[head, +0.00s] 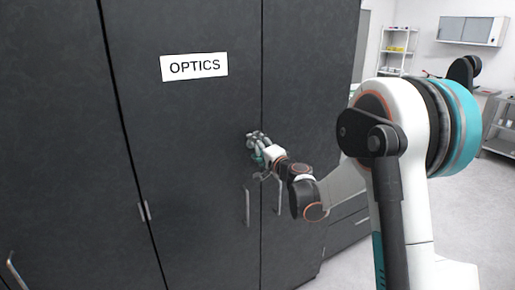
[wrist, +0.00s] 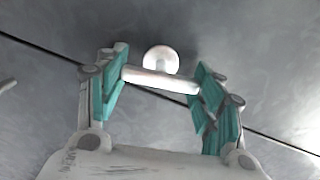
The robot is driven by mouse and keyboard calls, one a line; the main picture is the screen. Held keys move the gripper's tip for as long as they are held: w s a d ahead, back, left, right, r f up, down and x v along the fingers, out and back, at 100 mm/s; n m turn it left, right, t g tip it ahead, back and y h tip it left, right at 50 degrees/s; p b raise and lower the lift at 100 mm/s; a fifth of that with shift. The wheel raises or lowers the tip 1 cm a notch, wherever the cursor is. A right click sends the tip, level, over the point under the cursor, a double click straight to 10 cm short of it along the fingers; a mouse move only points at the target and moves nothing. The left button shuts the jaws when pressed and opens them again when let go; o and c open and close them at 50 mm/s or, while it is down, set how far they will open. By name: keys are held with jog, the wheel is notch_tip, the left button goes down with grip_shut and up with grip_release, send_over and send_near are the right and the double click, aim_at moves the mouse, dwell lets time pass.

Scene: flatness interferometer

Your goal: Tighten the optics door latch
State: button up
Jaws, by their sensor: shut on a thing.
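The optics door (head: 190,130) is a tall dark cabinet door with a white label reading OPTICS. The latch (wrist: 160,78) is a pale metal bar handle with a round hub behind it, near the seam between two doors. In the wrist view the bar lies between my gripper's teal finger pads, slightly tilted down to the right. My gripper (wrist: 155,92) is shut on the latch, with the pads at the bar's two ends. In the head view my gripper (head: 258,148) is at the door seam and hides most of the latch.
Vertical bar handles (head: 246,206) stand on the doors just below my gripper. Another handle (head: 144,211) is farther left. Shelving (head: 398,45) and a wall cabinet (head: 472,31) are at the back right. The floor (head: 470,210) at right is clear.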

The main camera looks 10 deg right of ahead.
jog(key=shift+m, duration=0.9)
jog(key=o, duration=1)
jog(key=shift+f, duration=0.1)
jog(key=shift+o, duration=0.2)
jog(key=v, duration=1.2)
